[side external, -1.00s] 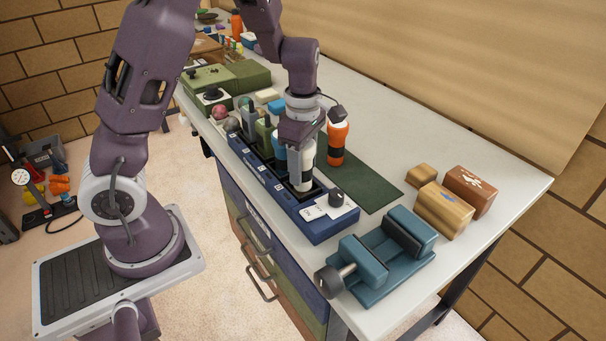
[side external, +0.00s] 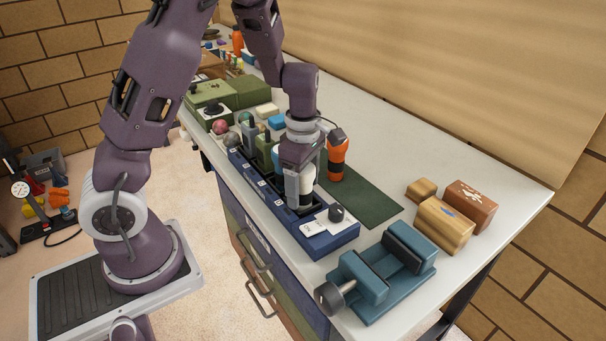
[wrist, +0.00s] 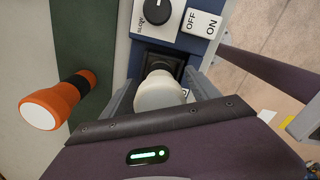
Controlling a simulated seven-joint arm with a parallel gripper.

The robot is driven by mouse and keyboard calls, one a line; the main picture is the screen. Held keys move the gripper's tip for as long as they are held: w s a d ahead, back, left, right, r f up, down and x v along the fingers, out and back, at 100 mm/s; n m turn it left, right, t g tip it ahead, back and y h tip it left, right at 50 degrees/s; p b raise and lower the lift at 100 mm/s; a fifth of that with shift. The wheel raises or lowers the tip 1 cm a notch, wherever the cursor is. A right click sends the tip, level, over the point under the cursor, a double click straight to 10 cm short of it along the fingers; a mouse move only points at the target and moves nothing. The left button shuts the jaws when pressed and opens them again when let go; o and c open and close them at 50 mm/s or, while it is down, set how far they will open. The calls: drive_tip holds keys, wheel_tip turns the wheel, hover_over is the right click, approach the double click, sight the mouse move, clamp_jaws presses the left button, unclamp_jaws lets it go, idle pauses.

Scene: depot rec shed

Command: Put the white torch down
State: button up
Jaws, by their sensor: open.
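The white torch (wrist: 160,92) stands upright between the fingers of my gripper (wrist: 165,84), seen from above in the wrist view. Its lower end is at a dark slot of the blue rack (side external: 315,243); how deep it sits is hidden. In the side view the white torch (side external: 308,173) is mostly covered by my gripper (side external: 300,192). The fingers are open, one on either side of the torch. An orange torch (side external: 337,162) stands upright on the dark green mat (side external: 368,205) beside the rack.
The rack's near end has a black knob (side external: 336,213) and ON/OFF labels. Other items, including a green torch (side external: 265,147), stand farther along it. A teal clamp-like device (side external: 362,280) and several blocks (side external: 445,225) lie nearer. The bench behind the mat is clear.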

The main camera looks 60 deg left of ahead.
wheel_tip(320, 180, up, 11)
drive_tip(key=shift+r, duration=0.1)
drive_tip(key=s+d+r+m+t, duration=0.2)
drive_tip(key=s+d+r+m, duration=0.2)
drive_tip(key=s+m, duration=0.5)
drive_tip(key=s+d+r+m+t, duration=0.3)
drive_tip(key=s+m, duration=0.7)
drive_tip(key=m, duration=0.4)
drive_tip(key=shift+d+r+t, duration=0.3)
drive_tip(key=shift+d+r, duration=0.2)
drive_tip(key=shift+r, duration=0.1)
